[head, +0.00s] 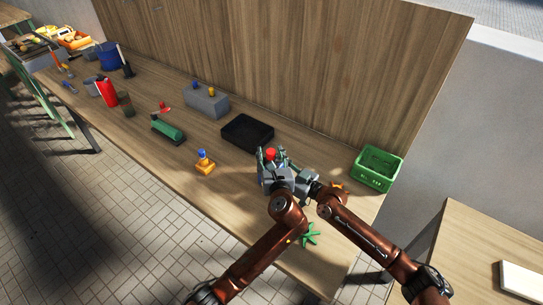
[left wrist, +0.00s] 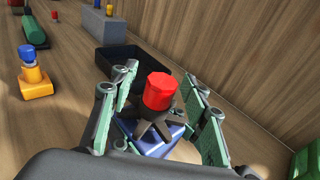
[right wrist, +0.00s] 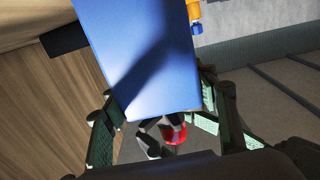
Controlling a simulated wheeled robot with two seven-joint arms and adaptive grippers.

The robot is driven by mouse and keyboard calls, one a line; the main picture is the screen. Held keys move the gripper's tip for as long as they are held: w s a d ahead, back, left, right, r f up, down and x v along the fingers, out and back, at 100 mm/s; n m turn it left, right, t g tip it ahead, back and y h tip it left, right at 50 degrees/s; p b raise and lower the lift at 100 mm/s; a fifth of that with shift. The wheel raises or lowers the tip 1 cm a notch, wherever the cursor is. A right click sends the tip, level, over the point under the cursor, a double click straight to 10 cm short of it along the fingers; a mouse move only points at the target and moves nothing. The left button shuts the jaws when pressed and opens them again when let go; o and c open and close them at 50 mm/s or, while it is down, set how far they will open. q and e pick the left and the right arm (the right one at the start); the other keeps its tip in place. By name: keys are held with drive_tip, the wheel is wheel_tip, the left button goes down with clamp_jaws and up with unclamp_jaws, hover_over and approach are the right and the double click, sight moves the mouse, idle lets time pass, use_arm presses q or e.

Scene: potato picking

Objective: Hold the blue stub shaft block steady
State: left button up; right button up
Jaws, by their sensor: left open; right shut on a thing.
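The blue stub shaft block (right wrist: 140,55) fills the upper middle of the right wrist view, between the fingers of my right gripper (right wrist: 158,100), which is shut on it. In the left wrist view the blue block (left wrist: 152,137) sits low, with a dark star-shaped part and a red cap (left wrist: 160,92) above it. My left gripper (left wrist: 161,82) is open, its green-padded fingers on either side of the red cap, apart from it. In the head view the red cap (head: 270,153) shows between the left fingers (head: 272,159); the arms hide most of the block.
A black tray (head: 228,141) lies just behind the grippers. A green crate (head: 377,181) stands to the right. A yellow block with a blue top (head: 204,166) is to the left, and a green star-shaped thing (head: 310,236) lies near the front edge. A wooden panel backs the table.

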sight(270, 152)
use_arm(q)
drive_tip(key=shift+c, duration=0.2)
clamp_jaws()
idle(0.6)
drive_tip(key=shift+r, duration=0.25)
drive_tip(key=shift+r, duration=1.6)
drive_tip(key=shift+r, duration=3.5)
